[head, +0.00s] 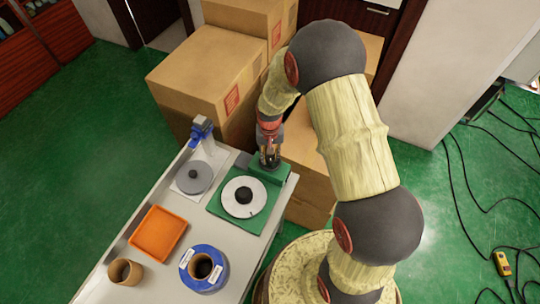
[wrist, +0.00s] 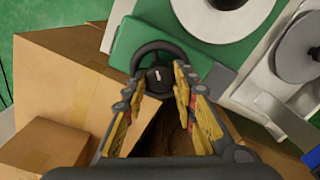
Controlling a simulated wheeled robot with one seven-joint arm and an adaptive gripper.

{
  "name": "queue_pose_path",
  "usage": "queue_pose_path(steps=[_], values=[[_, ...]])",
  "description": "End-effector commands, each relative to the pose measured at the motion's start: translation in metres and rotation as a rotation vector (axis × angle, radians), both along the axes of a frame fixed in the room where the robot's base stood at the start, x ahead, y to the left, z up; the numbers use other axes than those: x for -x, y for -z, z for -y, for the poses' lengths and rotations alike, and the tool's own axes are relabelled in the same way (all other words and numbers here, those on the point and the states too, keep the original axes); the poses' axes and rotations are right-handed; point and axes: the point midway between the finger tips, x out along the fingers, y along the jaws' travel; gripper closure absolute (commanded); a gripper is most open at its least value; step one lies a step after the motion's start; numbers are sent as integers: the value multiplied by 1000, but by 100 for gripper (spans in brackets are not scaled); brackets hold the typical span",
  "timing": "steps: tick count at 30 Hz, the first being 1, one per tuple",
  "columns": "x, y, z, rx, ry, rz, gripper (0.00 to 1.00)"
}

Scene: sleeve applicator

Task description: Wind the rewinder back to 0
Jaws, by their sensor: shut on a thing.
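A green device (head: 222,210) with a white disc (head: 240,210) and black hub stands at the table's right corner; I take it to be the rewinder. A green housing (head: 277,176) is at its back. In the wrist view, a black handwheel (wrist: 158,46) with a round hub and a small white mark is on the side of the green housing (wrist: 122,45). My gripper (head: 268,160) is at this housing. In the wrist view my gripper (wrist: 158,77) has its yellow-padded fingers either side of the hub, shut on the handwheel. Exact finger contact and any scale reading are not legible.
The grey table (head: 150,205) also holds an orange tray (head: 158,234), a blue roll (head: 205,268), a cardboard tube (head: 125,272) and a grey disc on a stand (head: 193,177). Cardboard boxes (head: 210,75) are stacked close behind my gripper. Cables lie on the right floor.

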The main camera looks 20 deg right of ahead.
Motion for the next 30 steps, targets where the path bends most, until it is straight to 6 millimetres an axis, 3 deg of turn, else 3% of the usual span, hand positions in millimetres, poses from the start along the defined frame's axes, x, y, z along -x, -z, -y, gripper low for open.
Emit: queue_pose_path(steps=[30], values=[[-1, -1, -1, 1, -964, 2, 98]])
